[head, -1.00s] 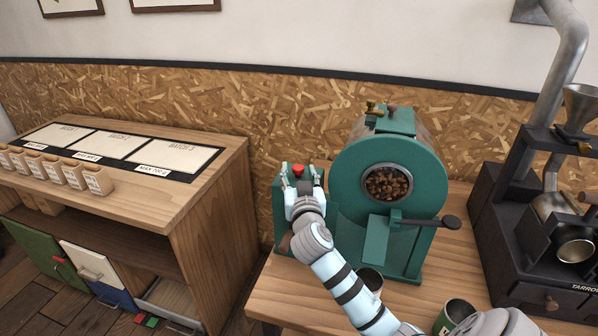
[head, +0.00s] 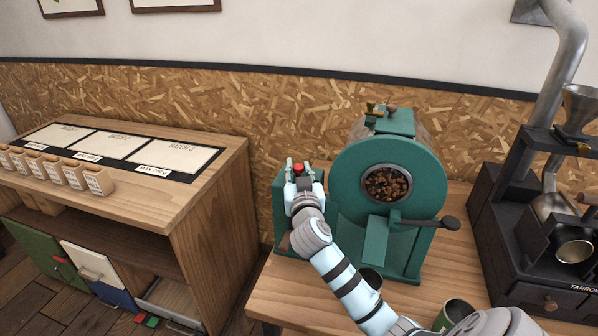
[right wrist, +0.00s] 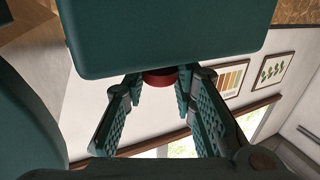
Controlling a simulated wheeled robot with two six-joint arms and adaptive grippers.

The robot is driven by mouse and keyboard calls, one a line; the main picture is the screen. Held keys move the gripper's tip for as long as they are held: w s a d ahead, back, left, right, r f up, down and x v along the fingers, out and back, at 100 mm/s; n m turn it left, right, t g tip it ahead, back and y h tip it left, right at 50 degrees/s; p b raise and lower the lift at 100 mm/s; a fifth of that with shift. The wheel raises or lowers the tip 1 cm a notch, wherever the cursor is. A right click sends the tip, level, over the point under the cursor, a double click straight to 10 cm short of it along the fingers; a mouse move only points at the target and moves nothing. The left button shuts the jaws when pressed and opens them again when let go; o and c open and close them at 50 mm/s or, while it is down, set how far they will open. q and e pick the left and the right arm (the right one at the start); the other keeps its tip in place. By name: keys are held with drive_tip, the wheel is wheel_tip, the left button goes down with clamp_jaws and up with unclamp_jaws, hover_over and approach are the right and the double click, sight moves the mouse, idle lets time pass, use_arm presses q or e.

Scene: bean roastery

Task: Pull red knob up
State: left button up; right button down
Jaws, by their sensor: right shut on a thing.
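The red knob (head: 298,167) is at the top of the green box (head: 284,208) left of the drum roaster. My right gripper (head: 299,172) is shut on the knob, with one finger on each side of it. In the right wrist view the red knob (right wrist: 160,79) sits between the fingertips of my right gripper (right wrist: 159,88), partly hidden by the green box edge. My left gripper is not in view.
The green roaster (head: 345,175) stands just right of my gripper, with a dark-knobbed handle (head: 451,222) at its front. A dark machine (head: 510,215) is farther right. A wooden cabinet (head: 215,190) stands left. Cups are on the bench near my arm.

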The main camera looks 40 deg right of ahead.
wheel_tip(320, 180, up, 2)
drive_tip(key=shift+r+p, duration=0.25)
drive_tip(key=shift+p, duration=0.35)
drive_tip(key=c, duration=1.3)
unclamp_jaws()
drive_tip(key=shift+f, duration=0.1)
drive_tip(key=shift+s, duration=0.1)
drive_tip(key=v, duration=1.2)
drive_tip(key=shift+f, duration=0.1)
